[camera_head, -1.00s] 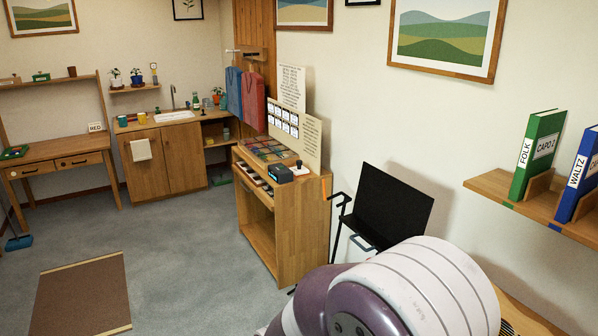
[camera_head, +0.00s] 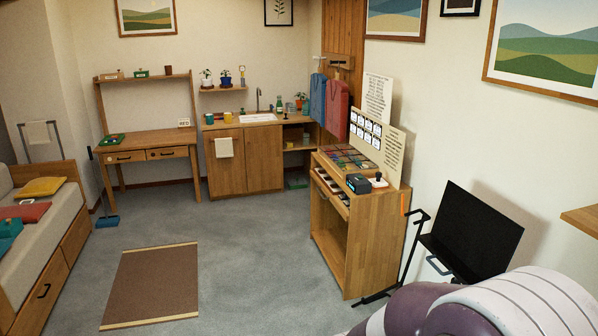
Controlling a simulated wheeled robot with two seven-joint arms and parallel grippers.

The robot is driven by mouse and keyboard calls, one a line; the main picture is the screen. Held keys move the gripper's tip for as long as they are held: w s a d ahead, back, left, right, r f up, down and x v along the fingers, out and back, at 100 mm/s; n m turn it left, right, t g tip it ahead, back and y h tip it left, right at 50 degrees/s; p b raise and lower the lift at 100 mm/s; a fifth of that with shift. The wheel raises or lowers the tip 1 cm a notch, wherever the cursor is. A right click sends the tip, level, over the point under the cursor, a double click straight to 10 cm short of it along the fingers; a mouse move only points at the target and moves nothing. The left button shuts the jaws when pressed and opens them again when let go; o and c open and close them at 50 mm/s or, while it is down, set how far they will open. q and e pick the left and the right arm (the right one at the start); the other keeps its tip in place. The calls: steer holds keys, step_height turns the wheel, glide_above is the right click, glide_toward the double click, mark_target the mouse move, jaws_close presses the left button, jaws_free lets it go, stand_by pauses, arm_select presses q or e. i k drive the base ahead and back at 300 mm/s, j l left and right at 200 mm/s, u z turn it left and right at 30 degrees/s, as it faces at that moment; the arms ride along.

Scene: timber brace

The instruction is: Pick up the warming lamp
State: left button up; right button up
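I cannot make out a warming lamp for certain in this view. A small upright object (camera_head: 242,76) stands at the right end of the little wall shelf, too small to identify. A dark box with a lit blue-green face (camera_head: 358,184) sits on top of the wooden cabinet (camera_head: 372,245). Beside it is a white base with a dark knob (camera_head: 378,180). Neither of my grippers is in view; only a white and purple part of my arm shows at the lower right.
A desk (camera_head: 145,143) and a sink counter (camera_head: 245,155) stand at the back. A daybed (camera_head: 40,240) lines the left. A black screen on a stand (camera_head: 470,232) is at right. A brown mat (camera_head: 150,285) lies on otherwise open floor.

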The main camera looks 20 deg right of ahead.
mark_target(379, 182)
steer(key=i+l+z, duration=0.1)
steer(key=i+z, duration=0.15)
steer(key=i, duration=0.75)
steer(key=i+z, duration=0.25)
steer(key=i, duration=0.7)
steer(key=i+z, duration=0.45)
steer(key=i+j+z, duration=0.15)
steer(key=i+z, duration=0.35)
steer(key=i+j+z, duration=0.3)
steer(key=i+z, duration=0.15)
steer(key=i+j+z, duration=0.9)
steer(key=i+j, duration=0.05)
steer(key=i, duration=0.1)
